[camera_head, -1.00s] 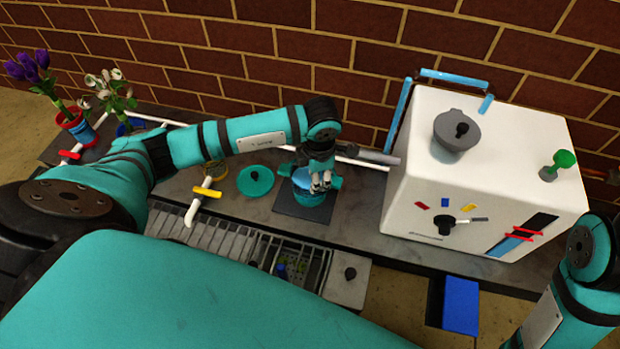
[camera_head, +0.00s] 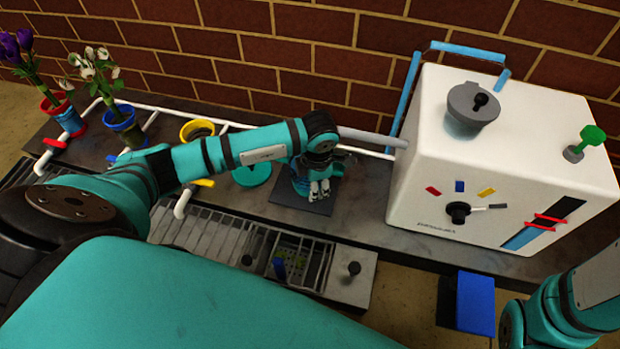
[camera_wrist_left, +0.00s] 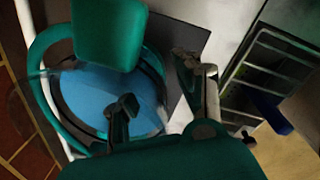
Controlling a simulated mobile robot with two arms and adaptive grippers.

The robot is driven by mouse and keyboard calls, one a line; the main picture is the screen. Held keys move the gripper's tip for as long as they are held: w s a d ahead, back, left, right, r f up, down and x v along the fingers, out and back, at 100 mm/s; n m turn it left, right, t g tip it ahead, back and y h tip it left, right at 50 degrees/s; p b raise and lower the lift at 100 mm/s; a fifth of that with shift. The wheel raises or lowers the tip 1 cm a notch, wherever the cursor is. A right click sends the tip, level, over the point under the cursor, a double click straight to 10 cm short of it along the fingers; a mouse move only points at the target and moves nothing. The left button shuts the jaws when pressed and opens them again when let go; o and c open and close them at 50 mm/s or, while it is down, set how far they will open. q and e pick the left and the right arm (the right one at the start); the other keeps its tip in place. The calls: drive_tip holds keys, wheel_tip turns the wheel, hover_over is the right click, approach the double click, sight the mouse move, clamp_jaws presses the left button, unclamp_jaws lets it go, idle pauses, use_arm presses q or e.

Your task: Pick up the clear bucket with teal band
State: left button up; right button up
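The clear bucket with teal band (camera_head: 299,184) stands on a dark square mat (camera_head: 293,206) on the counter, partly hidden behind my left gripper (camera_head: 319,190). In the left wrist view the bucket (camera_wrist_left: 95,98) shows blue inside, with a dark rim and a teal loop around its left side. My left gripper also shows in the wrist view (camera_wrist_left: 165,90). Its fingers are apart, one over the blue inside and the other outside the rim on the right. Whether either touches the bucket I cannot tell. My right arm shows at the lower right; its gripper is out of view.
A teal disc (camera_head: 252,173) lies left of the mat. A yellow-rimmed pot (camera_head: 197,131) and flower pots (camera_head: 122,128) stand farther left. A white box machine (camera_head: 500,160) stands to the right. A slotted grate (camera_head: 210,235) runs along the front.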

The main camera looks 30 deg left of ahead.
use_arm(q)
clamp_jaws()
drive_tip(key=shift+w+r+p, duration=0.1)
drive_tip(key=shift+r+p, duration=0.2)
idle(0.4)
